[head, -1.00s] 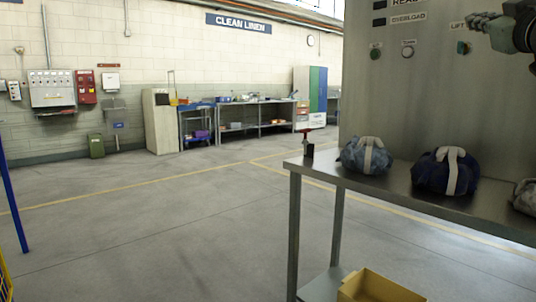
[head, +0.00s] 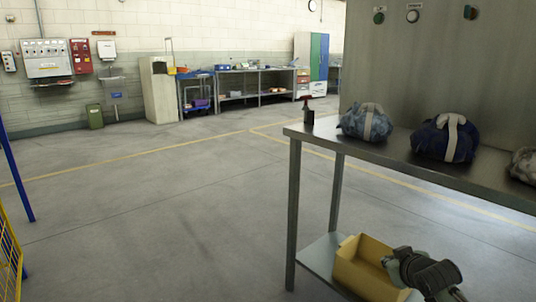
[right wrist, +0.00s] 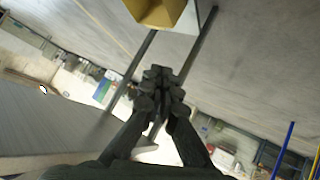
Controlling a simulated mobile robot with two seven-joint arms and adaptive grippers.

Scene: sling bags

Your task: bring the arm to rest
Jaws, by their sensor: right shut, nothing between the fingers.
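My right gripper (head: 391,265) is low at the bottom right of the head view, in front of the yellow bin and below the table top. In the right wrist view its fingers (right wrist: 161,78) are together, with nothing between them. My left gripper is in neither view.
A steel table (head: 470,185) holds a light blue sling bag (head: 352,123), a navy bag (head: 428,142), a grey bag at the right edge (head: 525,163) and a dark spray bottle (head: 308,117). A yellow bin (head: 358,275) sits on its lower shelf (head: 318,262). Open floor (head: 170,220) lies left.

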